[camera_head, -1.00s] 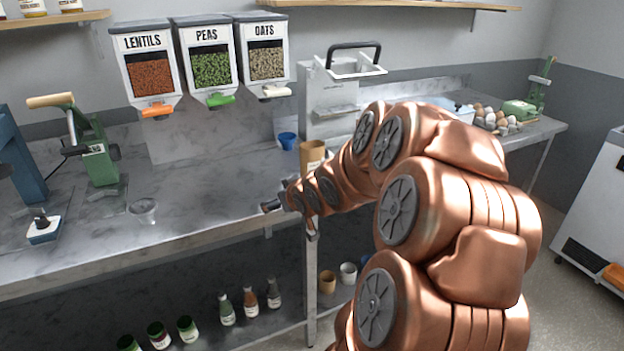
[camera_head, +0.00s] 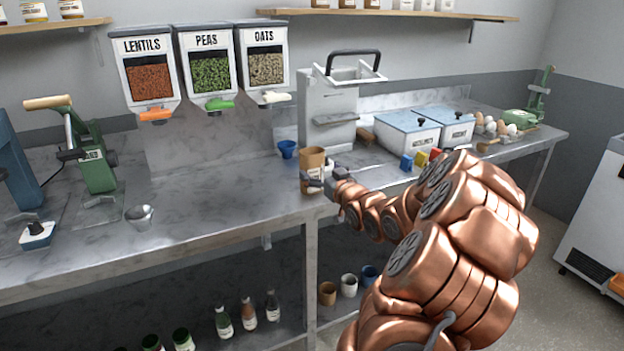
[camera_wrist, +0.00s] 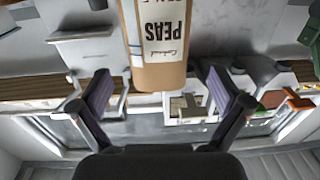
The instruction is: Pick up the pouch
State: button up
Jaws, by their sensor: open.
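The pouch (camera_head: 312,160) is a brown kraft bag standing upright on the steel counter, in front of the grey machine. In the wrist view the pouch (camera_wrist: 160,50) shows a white label reading PEAS and appears upside down. My gripper (camera_head: 312,182) is at the pouch's lower front in the head view. In the wrist view my gripper (camera_wrist: 162,98) is open, with one purple-padded finger on each side and the pouch ahead between them. The fingers do not visibly touch it. The pouch's lower part is partly hidden by my gripper in the head view.
A blue cup (camera_head: 287,149) stands left of the pouch. The grey machine (camera_head: 328,112) is behind it. Coloured blocks (camera_head: 421,159) and lidded bins (camera_head: 408,130) are to the right. A clear cup (camera_head: 140,216) stands at left; the counter between is clear.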

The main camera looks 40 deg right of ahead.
aim_at(312, 151)
jog(key=shift+r+p+x, duration=0.1)
jog(key=shift+p+x, duration=0.25)
jog(key=shift+x, duration=1)
jog(key=shift+r+p+x, duration=0.15)
jog(key=shift+p+x, duration=0.2)
jog(key=shift+x, duration=0.95)
jog(key=shift+d, duration=0.15)
jog(key=c, duration=1.2)
jog(key=shift+r+b, duration=0.3)
jog(key=shift+r, duration=1.45)
jog(key=s+a+r+b, duration=0.1)
jog(key=s+a+b, duration=0.4)
jog(key=s+a, duration=0.5)
jog(key=shift+s+a+r+b, duration=0.2)
jog(key=shift+s+a+b, duration=0.1)
jog(key=shift+a, duration=0.7)
